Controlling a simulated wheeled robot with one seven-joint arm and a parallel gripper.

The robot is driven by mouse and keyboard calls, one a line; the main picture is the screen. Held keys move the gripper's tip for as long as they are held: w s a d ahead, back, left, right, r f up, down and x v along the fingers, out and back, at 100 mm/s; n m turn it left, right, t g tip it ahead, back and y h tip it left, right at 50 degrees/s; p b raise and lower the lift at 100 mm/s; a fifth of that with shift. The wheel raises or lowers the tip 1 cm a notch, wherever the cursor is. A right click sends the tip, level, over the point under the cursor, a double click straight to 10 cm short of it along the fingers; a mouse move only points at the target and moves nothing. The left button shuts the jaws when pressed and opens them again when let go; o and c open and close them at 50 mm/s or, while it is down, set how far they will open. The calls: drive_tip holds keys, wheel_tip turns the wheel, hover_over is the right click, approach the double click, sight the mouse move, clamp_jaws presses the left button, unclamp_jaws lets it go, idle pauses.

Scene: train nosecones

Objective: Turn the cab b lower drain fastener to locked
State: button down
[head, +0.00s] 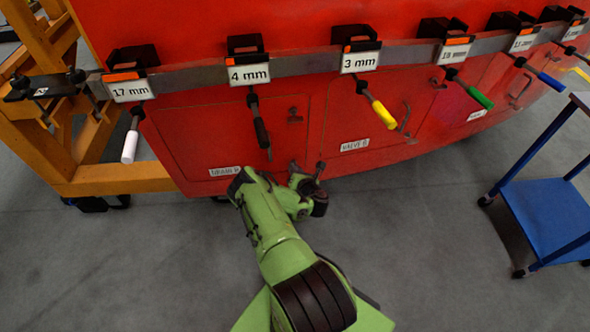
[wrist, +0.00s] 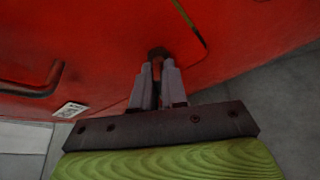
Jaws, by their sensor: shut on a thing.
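My gripper (wrist: 158,85) is in the wrist view, with its two grey fingers close together. They are shut on a small dark fastener (wrist: 158,54) on the red nosecone's lower panel. The fingertips and the shadow hide much of the fastener, so its exact turn angle cannot be told. In the head view my green arm reaches to the lower edge of the red nosecone (head: 180,120), between two labelled panels. There my own wrist largely hides the grip.
A rail (head: 305,64) carries several hanging tools with size labels, including a black-handled one (head: 260,132) above my wrist. A yellow-orange stand (head: 40,140) is at left, a blue cart (head: 545,215) at right. A handle (wrist: 30,88) sits left of the grip in the wrist view.

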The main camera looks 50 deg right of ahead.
drive_tip(key=m+t, duration=0.1)
drive_tip(key=m, duration=0.1)
drive_tip(key=m+t+y+b, duration=0.1)
drive_tip(key=m, duration=0.1)
drive_tip(key=shift+s+d+f+m+t, duration=0.1)
drive_tip(key=shift+f+m+t, duration=0.1)
drive_tip(key=shift+m+t, duration=0.15)
drive_tip(key=m+t+b, duration=0.2)
drive_tip(key=m, duration=0.3)
idle(0.5)
drive_tip(key=c, duration=1.3)
unclamp_jaws()
drive_tip(key=shift+o, duration=0.2)
drive_tip(key=shift+f, duration=0.1)
